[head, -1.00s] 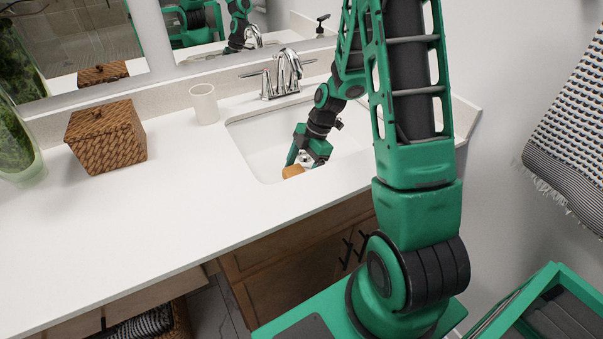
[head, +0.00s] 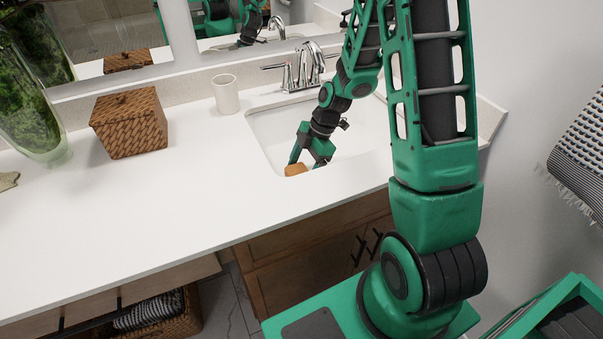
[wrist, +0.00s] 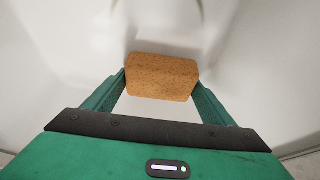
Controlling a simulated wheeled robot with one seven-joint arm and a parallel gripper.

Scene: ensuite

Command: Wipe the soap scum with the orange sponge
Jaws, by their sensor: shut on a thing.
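My gripper (head: 305,166) is down inside the white sink basin (head: 262,128), near its front left part. It is shut on the orange sponge (head: 296,169), which also shows in the wrist view (wrist: 162,77). In the wrist view the two green fingers (wrist: 160,92) hold the sponge by its left and right ends. White basin surface lies beyond and around the sponge. I cannot tell whether the sponge touches the basin. No soap scum can be made out; only faint grey shading shows on the basin.
A chrome faucet (head: 308,68) stands behind the basin. A white cup (head: 225,94), a woven box (head: 129,123) and a green glass vase (head: 30,110) stand to the left on the white counter (head: 130,205). A patterned towel (head: 580,160) hangs at the right.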

